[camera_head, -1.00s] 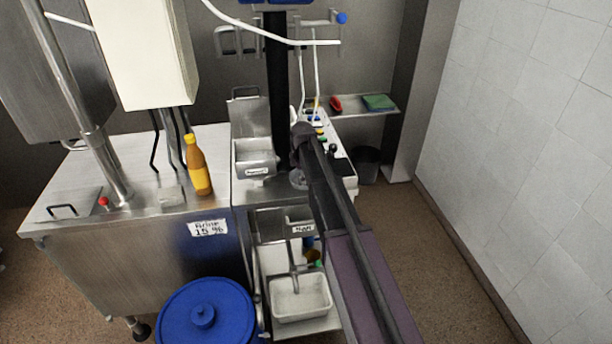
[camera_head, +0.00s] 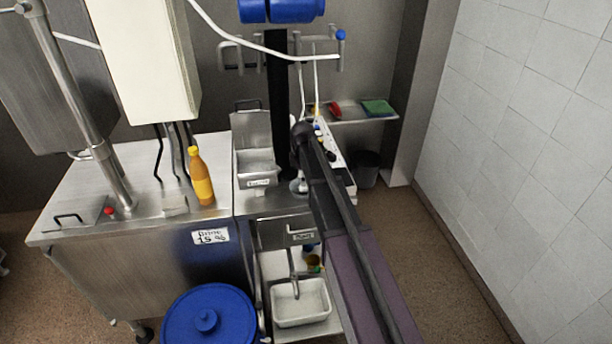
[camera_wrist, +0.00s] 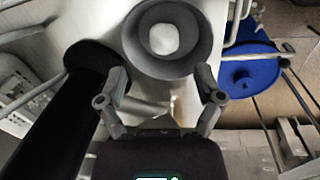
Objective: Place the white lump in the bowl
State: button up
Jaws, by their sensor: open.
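A grey round bowl (camera_wrist: 182,68) is near the top of the wrist view. The white lump (camera_wrist: 163,38) shows inside its rim, within the bowl's opening. My gripper (camera_wrist: 161,84) is open, with its two fingers spread apart just below the bowl in the picture and nothing seen between them. In the head view, the bowl (camera_head: 295,188) is small and partly hidden beside my dark arm, on the steel counter. My fingers are hidden there.
An orange bottle (camera_head: 201,178) and a steel container (camera_head: 257,168) stand on the counter. A blue lidded bin (camera_head: 208,318) is on the floor. A white basin (camera_head: 300,303) sits low under the counter. Tiled wall stands at right.

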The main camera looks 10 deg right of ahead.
jog(key=shift+r+p, duration=0.85)
jog(key=shift+r, duration=0.35)
jog(key=shift+s+f, duration=0.1)
jog(key=shift+s, duration=0.15)
jog(key=s+d+f+m+g+b, duration=0.1)
jog(key=s+f+m+b, duration=0.1)
jog(key=s+m, duration=1.4)
jog(key=s, duration=1.2)
jog(key=shift+s+d+m, duration=0.2)
jog(key=shift+s+m, duration=0.1)
jog(key=shift+f, duration=0.1)
